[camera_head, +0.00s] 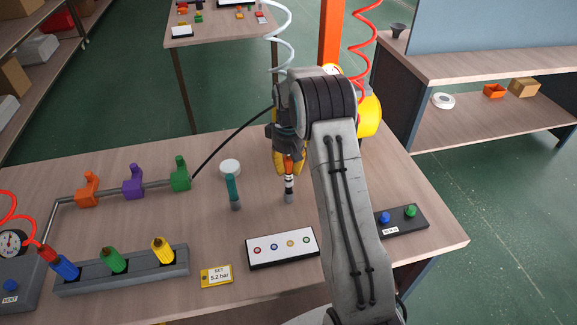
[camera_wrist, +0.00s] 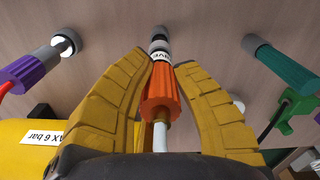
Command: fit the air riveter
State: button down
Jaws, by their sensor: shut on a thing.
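My gripper (camera_head: 289,165) has its yellow fingers closed on an orange coupling (camera_wrist: 160,92) with a pale hose at its near end. Beyond the orange part are a white band with partly visible lettering, "RIVE", and a grey and black end. In the head view the banded tip (camera_head: 289,188) points down at the table; I cannot tell whether it touches or is joined to anything. A teal coupling (camera_head: 232,189) with a grey end stands upright to the left; it also shows in the wrist view (camera_wrist: 284,67). A purple coupling (camera_wrist: 27,70) shows in the wrist view only.
In front are a rack (camera_head: 130,280) with coloured plugs, a "SET 5.2 bar" card (camera_head: 216,276), a white panel (camera_head: 283,260) and a button box (camera_head: 405,220). A yellow "MAX 6 bar" body (camera_wrist: 50,140) is close by.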

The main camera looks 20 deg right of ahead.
aim_at(289, 175)
jog(key=shift+f+b, duration=1.15)
jog(key=shift+f, duration=0.55)
jog(key=c, duration=1)
grip_release()
notch_tip(289, 175, up, 11)
jog(key=shift+w+r, duration=0.1)
jog(key=shift+r, duration=0.4)
